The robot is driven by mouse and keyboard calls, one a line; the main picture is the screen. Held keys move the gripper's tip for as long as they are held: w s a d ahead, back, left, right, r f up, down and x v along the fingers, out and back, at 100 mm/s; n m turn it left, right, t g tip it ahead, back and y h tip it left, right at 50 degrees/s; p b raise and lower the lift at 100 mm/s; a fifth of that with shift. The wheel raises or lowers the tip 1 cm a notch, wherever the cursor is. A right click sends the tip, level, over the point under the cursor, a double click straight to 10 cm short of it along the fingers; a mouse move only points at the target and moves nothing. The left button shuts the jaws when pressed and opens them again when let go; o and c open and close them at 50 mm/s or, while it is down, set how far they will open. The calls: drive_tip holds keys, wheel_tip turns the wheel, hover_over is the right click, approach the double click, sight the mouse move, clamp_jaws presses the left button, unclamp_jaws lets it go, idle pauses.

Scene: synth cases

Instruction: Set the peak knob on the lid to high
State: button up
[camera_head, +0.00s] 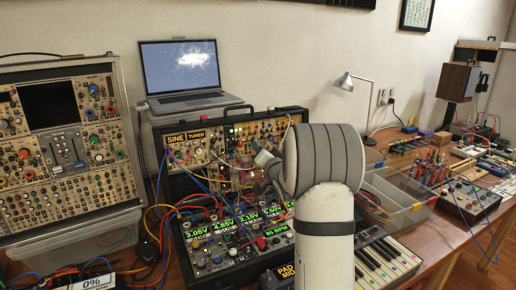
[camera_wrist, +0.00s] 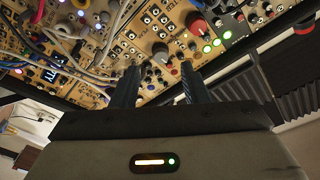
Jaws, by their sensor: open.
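The lid (camera_head: 273,118) of the black synth case stands upright behind the lower panel and holds tan modules with many knobs and patch cables. My gripper (camera_head: 262,158) is in front of the lid's middle, partly hidden by my arm. In the wrist view, my gripper (camera_wrist: 159,80) has its two dark fingers apart, with nothing between them, pointing at a tan panel. A dark knob (camera_wrist: 160,53) shows just beyond the fingertips, and a larger red knob (camera_wrist: 196,22) is further up. No peak label is legible, so I cannot tell which knob it is.
Patch cables (camera_wrist: 60,45) hang across the left of the wrist view. A laptop (camera_head: 185,75) stands behind the lid. A keyboard (camera_head: 385,262) and a clear bin (camera_head: 400,205) are at right. Another synth case (camera_head: 70,150) stands at left.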

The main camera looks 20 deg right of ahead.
drive_tip(key=s, duration=0.3)
drive_tip(key=shift+a+f, duration=0.15)
drive_tip(key=s+a+n+g+p, duration=0.2)
drive_tip(key=s+a+g, duration=0.4)
drive_tip(key=s, duration=0.6)
drive_tip(key=s+a+n+g+p, duration=0.3)
drive_tip(key=s+a+g+p, duration=0.1)
drive_tip(key=s+a, duration=0.6)
drive_tip(key=shift+s+r+g+p, duration=0.35)
drive_tip(key=shift+s+g, duration=0.55)
drive_tip(key=shift+s, duration=0.35)
drive_tip(key=s+a+n+g, duration=0.1)
drive_tip(key=s, duration=0.3)
drive_tip(key=s+a+f+n+g+y+p, duration=0.1)
drive_tip(key=s+a+g, duration=0.1)
drive_tip(key=s, duration=0.3)
drive_tip(key=s+a+n+g, duration=0.1)
drive_tip(key=s+a, duration=0.1)
drive_tip(key=s, duration=0.3)
drive_tip(key=shift+s+a+f+n+p, duration=0.15)
drive_tip(key=shift+s+n+p, duration=0.05)
drive_tip(key=shift+n+p, duration=0.15)
drive_tip(key=shift+c, duration=0.5)
drive_tip(key=shift+s+a, duration=0.1)
